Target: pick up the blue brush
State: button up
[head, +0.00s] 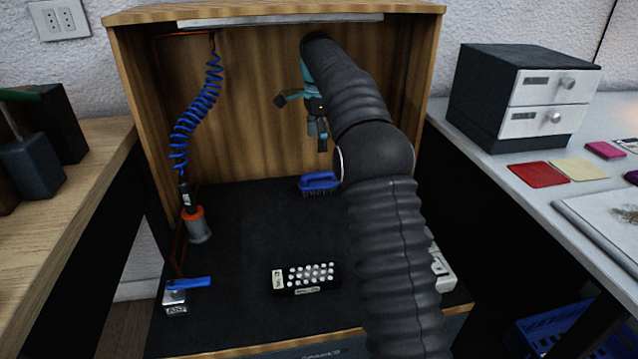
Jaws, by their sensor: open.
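The blue brush (319,181) lies on the black floor of the wooden booth, near its back wall, with dark bristles facing down. Its right end is close to my arm in the picture and may be partly covered. My gripper (322,140) hangs above the brush with its fingers pointing down. It is open and empty, apart from the brush. The fingers look small and dark at this distance.
A black block with white round pieces (304,277) lies at the front. A blue-handled metal item (177,298) and an orange-grey holder (198,226) under a coiled blue hose (190,115) stand left. The booth's wooden walls (130,90) enclose the sides and back. My arm hides the right part.

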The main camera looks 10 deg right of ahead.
jog(key=shift+f, duration=0.25)
jog(key=b, duration=0.2)
send_over(319, 182)
jog(key=f, duration=0.8)
jog(key=shift+w+a, duration=0.15)
jog(key=shift+w, duration=0.05)
jog(key=shift+s+d+f+b, duration=0.1)
jog(key=shift+f+b, duration=0.35)
jog(key=shift+f, duration=0.9)
jog(key=shift+s+d+f+b, duration=0.1)
jog(key=shift+f+b, duration=0.3)
jog(key=shift+f, duration=0.9)
jog(key=c, duration=1.3)
